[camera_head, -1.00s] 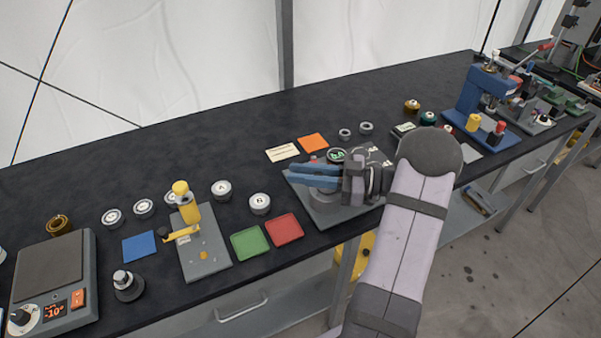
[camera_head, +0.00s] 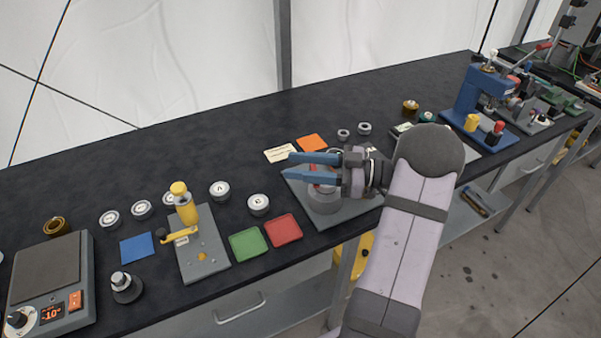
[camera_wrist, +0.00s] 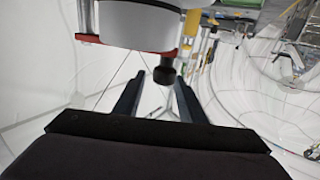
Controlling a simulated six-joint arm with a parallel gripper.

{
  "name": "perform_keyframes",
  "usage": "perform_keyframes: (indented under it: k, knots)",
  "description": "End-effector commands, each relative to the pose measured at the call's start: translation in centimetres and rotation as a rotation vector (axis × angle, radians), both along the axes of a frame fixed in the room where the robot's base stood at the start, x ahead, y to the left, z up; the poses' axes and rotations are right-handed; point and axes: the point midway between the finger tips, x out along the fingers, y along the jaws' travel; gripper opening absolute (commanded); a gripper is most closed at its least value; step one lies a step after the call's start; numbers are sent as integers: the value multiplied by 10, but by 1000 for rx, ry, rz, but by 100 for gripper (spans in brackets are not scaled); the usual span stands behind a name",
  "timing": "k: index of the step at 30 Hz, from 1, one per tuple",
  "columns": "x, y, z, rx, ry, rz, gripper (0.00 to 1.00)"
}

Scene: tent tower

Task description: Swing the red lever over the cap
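My gripper (camera_head: 289,167), with two blue fingers, is open above a grey fixture plate (camera_head: 345,219) in the head view. A round grey body (camera_head: 323,203) stands on that plate below the fingers. Parts of the red lever (camera_head: 320,189) show by the lower finger; the gripper hides much of the rest. In the wrist view, the red lever (camera_wrist: 89,38) shows along the underside of a pale round body (camera_wrist: 140,27). Its black knob (camera_wrist: 164,75) appears between the two finger tips, with gaps at both sides. I cannot clearly tell the cap from the round body.
A red tray (camera_head: 283,230) and a green tray (camera_head: 249,244) lie left of the fixture. A yellow press (camera_head: 187,210) and several round lidded tins stand further left. A blue press (camera_head: 485,95) stands at the right. The bench behind the fixture is largely clear.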

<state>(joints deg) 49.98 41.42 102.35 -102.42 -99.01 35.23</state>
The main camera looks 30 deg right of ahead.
Motion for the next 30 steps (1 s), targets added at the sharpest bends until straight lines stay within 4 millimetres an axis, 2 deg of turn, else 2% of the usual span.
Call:
perform_keyframes:
  k: [6, 12, 18, 26, 30]
  knots:
    - [0, 0, 37, -4, -4, -1, 37]
    - [0, 0, 63, -2, -3, 1, 37]
    - [0, 0, 74, 0, -1, 0, 37]
    - [0, 0, 75, 1, -1, 0, 37]
    - [2, 0, 73, -9, 1, -5, 6]
